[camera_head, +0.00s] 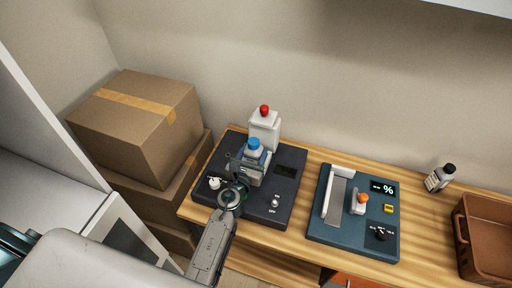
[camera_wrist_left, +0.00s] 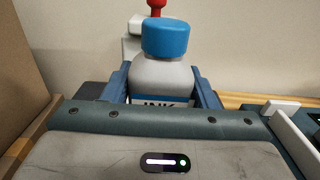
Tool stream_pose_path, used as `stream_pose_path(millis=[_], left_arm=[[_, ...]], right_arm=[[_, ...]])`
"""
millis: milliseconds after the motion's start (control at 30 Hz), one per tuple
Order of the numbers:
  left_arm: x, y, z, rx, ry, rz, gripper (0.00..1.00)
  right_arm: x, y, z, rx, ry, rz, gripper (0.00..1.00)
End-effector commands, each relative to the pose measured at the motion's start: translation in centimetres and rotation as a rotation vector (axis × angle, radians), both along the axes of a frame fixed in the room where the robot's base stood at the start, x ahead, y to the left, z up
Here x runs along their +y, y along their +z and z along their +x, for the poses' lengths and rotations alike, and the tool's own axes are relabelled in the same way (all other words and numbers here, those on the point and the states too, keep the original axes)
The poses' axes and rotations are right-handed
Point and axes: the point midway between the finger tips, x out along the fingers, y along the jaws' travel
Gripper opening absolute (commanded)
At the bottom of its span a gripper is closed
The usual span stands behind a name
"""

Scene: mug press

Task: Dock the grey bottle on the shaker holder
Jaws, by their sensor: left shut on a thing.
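The grey bottle (camera_head: 253,147) has a blue cap and a label reading "INK"; it also shows in the left wrist view (camera_wrist_left: 163,76). My left gripper (camera_head: 248,172) is shut on it, with a finger on each side of its body. The bottle is upright over the dark base plate (camera_head: 290,158) of the shaker. A white block with a red knob (camera_head: 264,130) stands at the back of that plate, just behind the bottle. The bottle's bottom is hidden by the gripper, so I cannot tell whether it touches the holder. My right gripper is not in view.
A teal device (camera_head: 335,238) with an orange-capped piece and a "%" display stands to the right. A small black-capped bottle (camera_head: 437,181) and a brown crate (camera_head: 466,232) are further right. Cardboard boxes (camera_head: 135,125) are stacked at the left. A wall is behind the table.

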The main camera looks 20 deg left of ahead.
Motion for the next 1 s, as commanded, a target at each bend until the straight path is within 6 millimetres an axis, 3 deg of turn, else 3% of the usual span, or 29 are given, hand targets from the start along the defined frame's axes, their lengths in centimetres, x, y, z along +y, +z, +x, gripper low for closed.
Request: stream_pose_path(millis=[33, 133, 367, 467, 733, 1000], left_arm=[[0.3, 0.0, 1.4, -0.005, 0.000, 0.001, 0.15], [0.5, -0.2, 3.2, -0.003, 0.001, 0.001, 0.15], [0.8, -0.4, 5.0, -0.002, 0.001, 0.000, 0.15], [1.0, -0.5, 5.8, -0.003, 0.001, 0.000, 0.15], [0.9, -4.0, 5.6, -0.002, 0.000, 0.000, 0.15], [0.9, -3.9, 5.6, -0.002, 0.000, 0.000, 0.15]], right_arm=[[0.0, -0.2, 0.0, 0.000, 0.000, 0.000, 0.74], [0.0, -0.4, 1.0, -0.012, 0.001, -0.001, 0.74], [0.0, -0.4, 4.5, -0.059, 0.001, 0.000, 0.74], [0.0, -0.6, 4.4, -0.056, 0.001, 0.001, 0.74], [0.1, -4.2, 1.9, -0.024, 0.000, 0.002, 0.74], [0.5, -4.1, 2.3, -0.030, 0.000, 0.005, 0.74]])
